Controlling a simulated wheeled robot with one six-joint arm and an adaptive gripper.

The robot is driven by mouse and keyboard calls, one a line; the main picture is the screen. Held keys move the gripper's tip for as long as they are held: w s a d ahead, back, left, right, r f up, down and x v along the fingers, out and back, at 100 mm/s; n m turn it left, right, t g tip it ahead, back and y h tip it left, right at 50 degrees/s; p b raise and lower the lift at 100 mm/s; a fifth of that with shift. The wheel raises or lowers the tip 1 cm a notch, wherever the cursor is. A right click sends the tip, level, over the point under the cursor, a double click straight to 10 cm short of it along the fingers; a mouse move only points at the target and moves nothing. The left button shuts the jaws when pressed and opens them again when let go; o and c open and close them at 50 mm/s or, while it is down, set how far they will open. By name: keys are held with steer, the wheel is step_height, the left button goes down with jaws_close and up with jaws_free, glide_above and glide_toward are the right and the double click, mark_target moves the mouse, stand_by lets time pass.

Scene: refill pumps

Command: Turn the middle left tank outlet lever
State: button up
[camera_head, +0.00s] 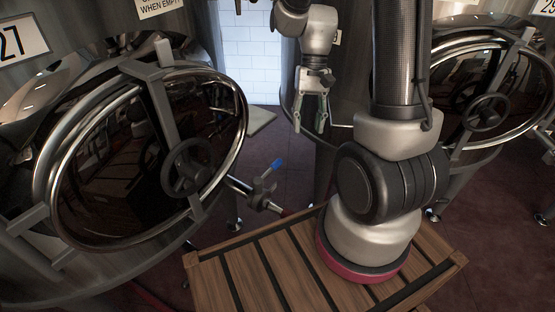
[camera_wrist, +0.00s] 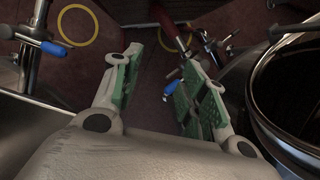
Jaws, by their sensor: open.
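A tank outlet with a blue-tipped lever (camera_head: 276,165) sticks out at the lower right of the tank marked 27 (camera_head: 60,75) in the head view. My gripper (camera_head: 311,128) hangs open and empty above and to the right of that lever, apart from it. In the wrist view my open gripper (camera_wrist: 160,58) has green pads. A blue lever handle (camera_wrist: 171,88) shows beyond and between the fingers, near the right one. Another blue lever (camera_wrist: 52,48) on a metal outlet shows at the upper left. I cannot tell which wrist-view lever matches the head-view one.
A slatted wooden platform (camera_head: 240,280) lies below. Tank 27's round hatch (camera_head: 150,150) with its handwheel fills the left. A second hatch (camera_head: 490,100) is at right. A yellow ring (camera_wrist: 78,24) lies on the dark red floor. A white tiled wall (camera_head: 249,60) is behind.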

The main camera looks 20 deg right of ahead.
steer(key=w+a+f+m+y, duration=0.15)
steer(key=w+f+m, duration=0.3)
steer(key=f, duration=0.55)
steer(key=m, duration=0.3)
glide_toward(277, 161)
step_height(277, 161, down, 2)
steer(key=s, duration=0.1)
steer(key=shift+t, duration=0.4)
steer(key=x, duration=0.7)
steer(key=shift+a, duration=0.35)
jaws_close()
